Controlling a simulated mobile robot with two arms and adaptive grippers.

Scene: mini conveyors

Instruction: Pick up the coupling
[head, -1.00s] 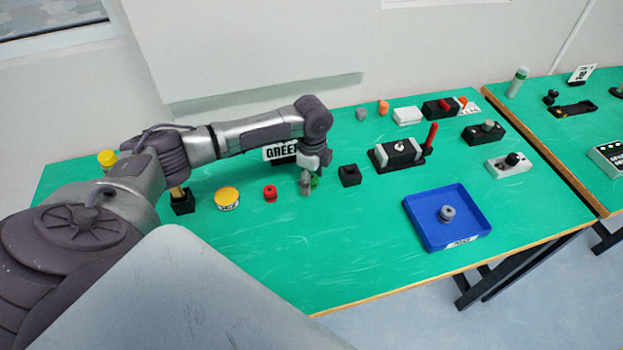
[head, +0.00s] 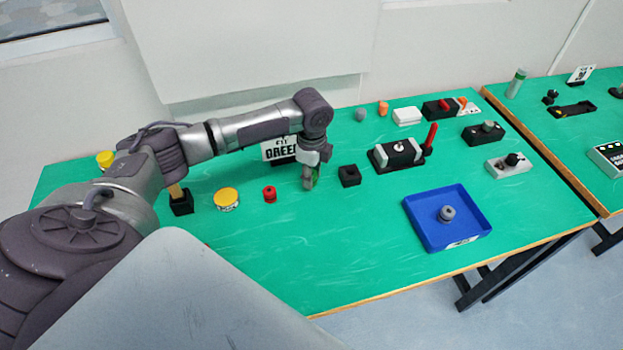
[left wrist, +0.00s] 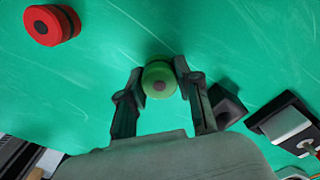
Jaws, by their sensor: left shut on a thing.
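The green coupling (left wrist: 159,79) is a short round piece with a dark centre, between the two fingers of my left gripper in the left wrist view. My left gripper (head: 311,184) is shut on it, low over the green table. In the head view the fingers hide most of the coupling; only a bit of green shows. I cannot tell whether it touches the table. A red coupling (head: 269,194) stands apart to the left, also in the left wrist view (left wrist: 52,25). A grey coupling (head: 447,213) sits in a blue tray. My right gripper is not in view.
A small black block (head: 349,176) stands just right of the gripper, and a sign (head: 279,149) behind it. The blue tray (head: 418,235) is at the right front. A yellow-topped button (head: 227,198) is at the left. The table's front middle is clear.

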